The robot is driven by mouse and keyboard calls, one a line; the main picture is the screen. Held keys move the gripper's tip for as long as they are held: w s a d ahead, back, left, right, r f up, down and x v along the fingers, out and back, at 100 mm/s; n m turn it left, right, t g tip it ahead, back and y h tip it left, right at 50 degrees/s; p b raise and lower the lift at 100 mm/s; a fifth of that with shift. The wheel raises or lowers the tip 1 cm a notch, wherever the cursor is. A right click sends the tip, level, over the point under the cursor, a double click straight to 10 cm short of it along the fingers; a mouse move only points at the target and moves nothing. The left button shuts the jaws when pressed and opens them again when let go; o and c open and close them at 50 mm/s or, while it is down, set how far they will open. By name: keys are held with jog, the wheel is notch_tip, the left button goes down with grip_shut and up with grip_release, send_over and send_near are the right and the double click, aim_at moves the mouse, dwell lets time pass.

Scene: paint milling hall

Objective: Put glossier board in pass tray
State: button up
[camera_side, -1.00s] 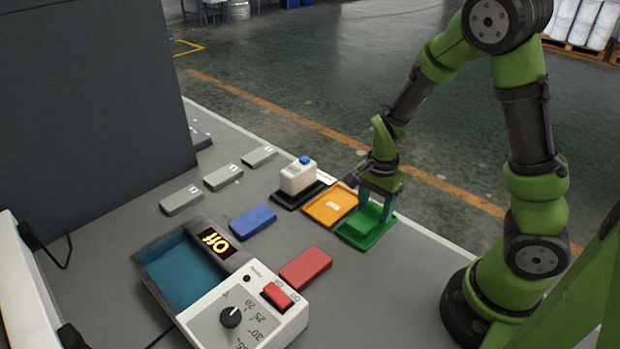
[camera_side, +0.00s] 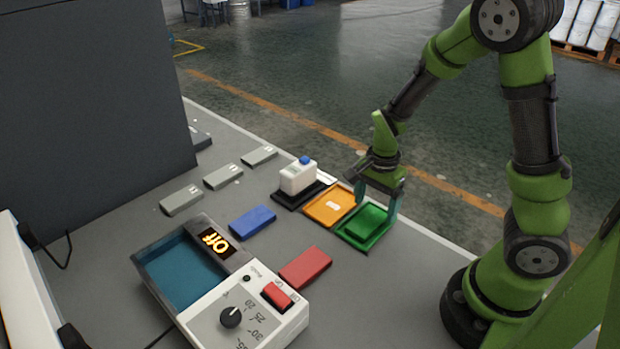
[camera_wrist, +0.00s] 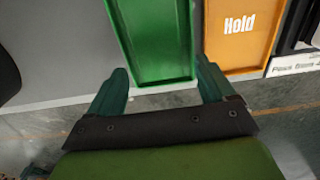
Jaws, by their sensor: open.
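The tray also shows in the wrist view (camera_wrist: 165,83). The fingers also show spread in the wrist view (camera_wrist: 165,80). A blue board (camera_side: 252,220) and a red board (camera_side: 305,267) lie flat on the grey bench. I cannot tell from the pictures which board is glossier.
An orange tray (camera_wrist: 238,40) marked "Hold" adjoins the green one. Several grey blocks (camera_side: 223,176) lie at left.

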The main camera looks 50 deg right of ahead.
aim_at(374, 214)
notch_tip(374, 214, up, 10)
jog(key=s+a+r+n+t+y, duration=0.2)
jog(key=s+a+r+n+t, duration=0.4)
jog(key=n, duration=0.8)
jog(key=a+r+t, duration=0.1)
jog(key=a+r, duration=0.2)
jog(key=r, duration=0.2)
jog(key=shift+s+a+r, duration=0.15)
jog(key=shift+s+a, duration=0.05)
jog(key=shift+a, duration=0.15)
